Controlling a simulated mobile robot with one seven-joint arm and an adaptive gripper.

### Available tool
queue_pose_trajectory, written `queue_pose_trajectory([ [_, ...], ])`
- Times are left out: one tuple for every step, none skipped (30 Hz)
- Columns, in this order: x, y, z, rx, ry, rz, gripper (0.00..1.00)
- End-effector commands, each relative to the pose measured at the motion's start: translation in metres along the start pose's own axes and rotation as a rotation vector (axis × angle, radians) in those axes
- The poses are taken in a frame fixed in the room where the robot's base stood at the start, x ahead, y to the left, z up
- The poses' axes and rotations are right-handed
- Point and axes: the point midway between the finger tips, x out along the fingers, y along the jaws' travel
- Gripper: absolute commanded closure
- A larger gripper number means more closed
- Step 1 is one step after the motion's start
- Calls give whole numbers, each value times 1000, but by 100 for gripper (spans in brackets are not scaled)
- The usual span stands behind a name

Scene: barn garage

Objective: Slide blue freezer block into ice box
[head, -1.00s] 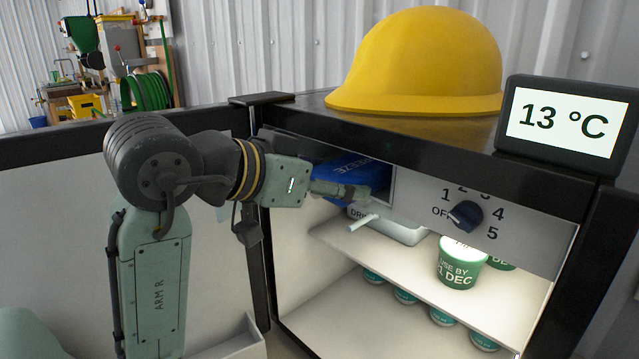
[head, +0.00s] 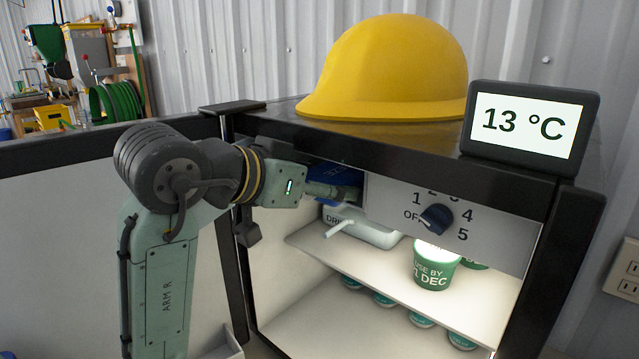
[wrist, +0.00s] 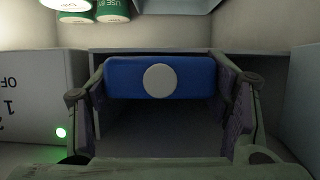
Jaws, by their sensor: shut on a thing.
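The blue freezer block (head: 338,176) is at the mouth of the ice box, in the fridge's upper part left of the dial panel. In the head view most of it is hidden by my gripper (head: 340,190) and the fridge's top edge. In the wrist view the block (wrist: 190,74) shows a blue end with a round pale cap. My gripper (wrist: 162,88) is shut on it, with a finger at each side. The dark ice box interior (wrist: 165,128) shows around the block. How deep the block sits cannot be told.
A dial panel (head: 397,205) adjoins the opening on the right. Below are a drink container (head: 372,232) with a pale spout and green-labelled cups (head: 433,268) on a shelf. A yellow hard hat (head: 390,70) and a temperature display (head: 530,122) stand on top. The open door (head: 60,220) is left.

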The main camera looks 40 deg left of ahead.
Motion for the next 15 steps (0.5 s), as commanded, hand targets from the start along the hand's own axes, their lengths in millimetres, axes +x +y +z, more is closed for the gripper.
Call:
queue_pose_trajectory([
  [0,0,-1,0,3,0,28],
  [0,0,-1,0,3,0,26],
  [0,0,-1,0,2,0,24],
  [0,0,-1,0,2,0,22],
  [0,0,-1,0,2,0,20],
  [0,0,-1,0,2,0,17],
  [0,0,0,0,2,0,15],
  [0,0,0,0,1,0,13],
  [0,0,0,0,1,0,10],
  [0,0,0,0,1,0,8],
  [0,0,0,0,1,0,6],
  [0,0,0,0,1,0,6],
  [0,0,0,0,1,0,6],
  [0,0,0,0,1,0,6],
  [0,0,0,0,1,0,6],
])
